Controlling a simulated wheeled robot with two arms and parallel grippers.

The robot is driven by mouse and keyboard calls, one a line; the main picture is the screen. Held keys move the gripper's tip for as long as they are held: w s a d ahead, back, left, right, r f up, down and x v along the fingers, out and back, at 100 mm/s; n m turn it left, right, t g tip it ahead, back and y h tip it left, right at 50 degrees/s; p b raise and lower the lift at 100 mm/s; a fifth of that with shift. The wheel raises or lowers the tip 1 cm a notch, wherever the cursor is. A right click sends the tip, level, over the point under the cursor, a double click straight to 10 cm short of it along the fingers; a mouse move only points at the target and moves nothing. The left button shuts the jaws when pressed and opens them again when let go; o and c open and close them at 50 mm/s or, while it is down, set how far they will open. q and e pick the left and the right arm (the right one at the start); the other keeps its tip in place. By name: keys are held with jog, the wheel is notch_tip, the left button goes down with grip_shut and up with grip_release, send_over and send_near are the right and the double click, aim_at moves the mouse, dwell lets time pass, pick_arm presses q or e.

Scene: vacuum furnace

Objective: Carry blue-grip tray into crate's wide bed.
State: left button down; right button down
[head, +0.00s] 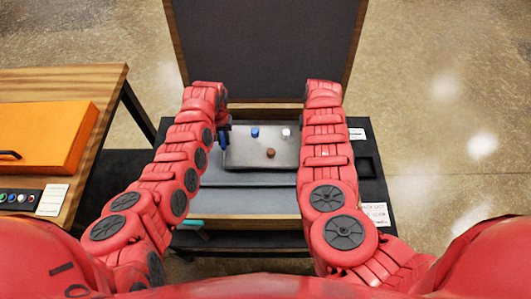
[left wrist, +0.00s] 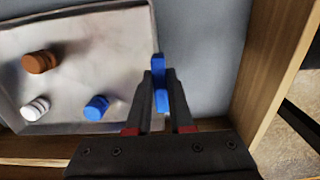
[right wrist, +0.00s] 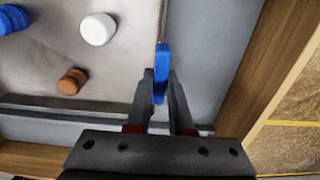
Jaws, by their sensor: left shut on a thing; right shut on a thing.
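The metal tray (head: 258,158) is inside the outline of the wood-walled, grey-lined crate (head: 250,221), over its wide rear bed. I cannot tell whether it touches the floor. It looks level and carries a blue, a white and a brown capped piece. My left gripper (left wrist: 160,92) is shut on the blue grip (left wrist: 158,70) at the tray's left end. My right gripper (right wrist: 160,88) is shut on the other blue grip (right wrist: 162,60) at the right end; my right arm hides that grip in the head view.
The dark lid panel (head: 265,45) stands open behind the crate. A wooden table (head: 95,80) with an orange case (head: 45,130) is at the left. A grey divider (right wrist: 60,112) runs along the tray's near side. Open floor lies at the right.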

pick_arm(q)
jog(key=shift+a+f+b, duration=0.1)
jog(key=shift+f+b, duration=0.2)
jog(key=shift+f, duration=0.3)
pick_arm(e)
jog(key=shift+f, duration=0.6)
pick_arm(q)
jog(key=c, duration=0.8)
grip_release()
jog(key=shift+r, duration=0.3)
pick_arm(e)
jog(key=c, duration=0.8)
grip_release()
jog(key=shift+r, duration=0.25)
jog(key=shift+r, duration=0.45)
notch_tip(320, 180, up, 10)
jog(key=shift+f, duration=0.2)
pick_arm(q)
notch_tip(320, 180, up, 12)
pick_arm(e)
jog(key=shift+r, duration=0.75)
